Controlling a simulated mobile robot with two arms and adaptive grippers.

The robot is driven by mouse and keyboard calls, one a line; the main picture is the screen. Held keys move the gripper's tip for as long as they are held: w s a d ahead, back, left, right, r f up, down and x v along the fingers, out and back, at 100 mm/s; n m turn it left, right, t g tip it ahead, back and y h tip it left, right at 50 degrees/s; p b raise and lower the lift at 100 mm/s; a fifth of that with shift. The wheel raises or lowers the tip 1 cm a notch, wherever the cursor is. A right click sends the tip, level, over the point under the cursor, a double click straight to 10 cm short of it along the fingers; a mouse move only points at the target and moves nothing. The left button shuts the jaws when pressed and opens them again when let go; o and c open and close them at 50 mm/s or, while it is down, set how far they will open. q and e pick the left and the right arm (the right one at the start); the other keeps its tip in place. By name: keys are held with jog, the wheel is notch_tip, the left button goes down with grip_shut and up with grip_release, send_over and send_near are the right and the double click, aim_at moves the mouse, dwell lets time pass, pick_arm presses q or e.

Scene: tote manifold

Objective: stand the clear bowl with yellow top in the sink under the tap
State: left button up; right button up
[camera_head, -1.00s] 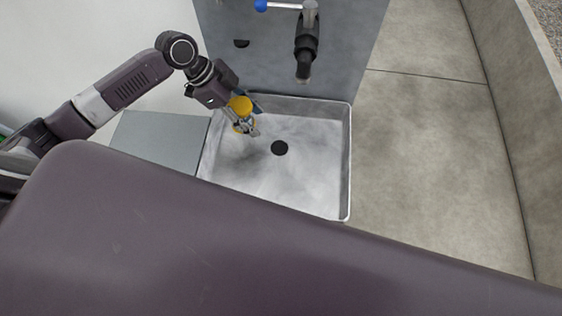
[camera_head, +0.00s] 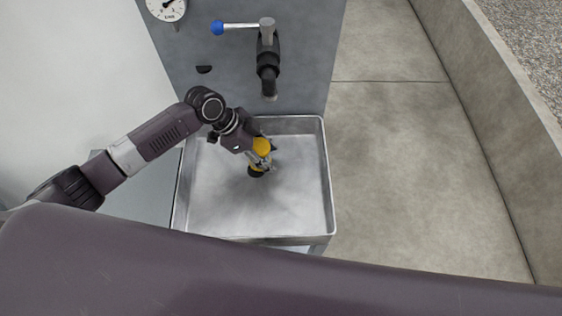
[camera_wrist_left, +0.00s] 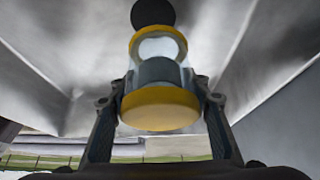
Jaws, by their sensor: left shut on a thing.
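The bowl with yellow top (camera_head: 262,146) is a small clear cylinder with yellow ends. My left gripper (camera_head: 265,160) is shut on it over the middle of the sink (camera_head: 328,180). In the left wrist view the bowl (camera_wrist_left: 160,110) sits between the two fingers of the left gripper (camera_wrist_left: 160,88), with its clear middle partly hidden by a grey band. I cannot tell whether its base touches the sink floor. The black tap (camera_head: 268,68) is on the grey panel behind the sink, farther back than the bowl. My right gripper is not in view.
The dark round drain (camera_wrist_left: 153,12) shows just beyond the bowl in the left wrist view. The sink's raised metal rim surrounds the bowl, and its floor is otherwise clear. A blue-tipped lever (camera_head: 235,27) tops the tap. A gauge (camera_head: 166,8) is at upper left.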

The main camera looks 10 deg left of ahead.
aim_at(288, 167)
pick_arm(q)
jog(key=d, duration=0.1)
jog(key=w+d, duration=0.1)
jog(key=d, duration=0.1)
jog(key=shift+d+b, duration=0.3)
notch_tip(288, 167, down, 4)
jog(key=b, duration=0.3)
jog(key=shift+s+r+b, duration=0.1)
jog(key=shift+b, duration=0.3)
jog(key=shift+r, duration=0.1)
jog(key=o, duration=1.4)
jog(key=shift+c, duration=0.2)
